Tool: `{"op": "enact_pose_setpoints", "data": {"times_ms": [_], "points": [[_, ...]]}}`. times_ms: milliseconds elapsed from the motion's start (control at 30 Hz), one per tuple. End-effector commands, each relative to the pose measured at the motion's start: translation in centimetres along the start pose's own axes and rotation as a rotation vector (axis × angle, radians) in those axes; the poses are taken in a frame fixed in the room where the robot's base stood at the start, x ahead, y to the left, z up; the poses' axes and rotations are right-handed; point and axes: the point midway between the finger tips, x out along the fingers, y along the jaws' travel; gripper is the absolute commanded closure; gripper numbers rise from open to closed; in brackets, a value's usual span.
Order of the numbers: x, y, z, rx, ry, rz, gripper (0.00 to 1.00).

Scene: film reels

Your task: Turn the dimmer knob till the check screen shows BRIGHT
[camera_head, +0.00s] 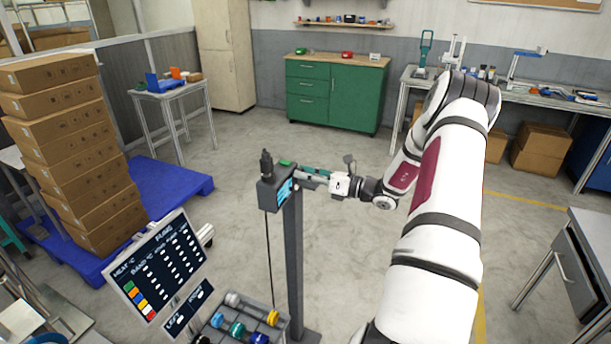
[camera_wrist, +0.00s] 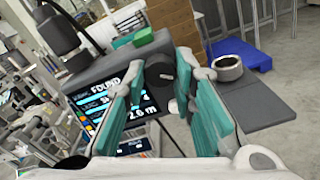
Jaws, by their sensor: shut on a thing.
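A dark box (camera_head: 270,187) stands on top of a grey post, with a lit screen (camera_head: 285,190) on its side. In the wrist view the screen (camera_wrist: 93,95) shows a top line like "FOUND" and "2.6 m" lower down; part of it is hidden behind a finger, and I cannot make out BRIGHT. A dark round knob (camera_wrist: 160,72) sticks out beside the screen. My gripper (camera_wrist: 166,78) has its teal-padded fingers on either side of the knob, shut on it. In the head view my gripper (camera_head: 314,174) reaches the box from the right; the knob is hidden there.
A green block (camera_wrist: 133,37) and a black upright part sit on the box. A board of film listings (camera_head: 160,265) and a tray of coloured reels (camera_head: 245,318) stand nearby. Stacked cartons (camera_head: 75,150) rest on a blue pallet at left. Floor behind the post is clear.

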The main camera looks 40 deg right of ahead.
Motion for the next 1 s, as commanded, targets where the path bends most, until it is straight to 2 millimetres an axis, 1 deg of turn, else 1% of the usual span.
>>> {"op": "enact_pose_setpoints", "data": {"times_ms": [300, 600, 800, 1000], "points": [[0.0, 0.03, 0.02, 0.3, 0.0, -0.001, 1.0], [-0.02, 0.04, 0.04, 0.562, 0.0, -0.001, 1.0], [-0.02, 0.04, 0.05, 0.694, 0.0, -0.001, 1.0], [-0.03, 0.03, 0.05, 0.777, 0.0, -0.001, 1.0]]}}
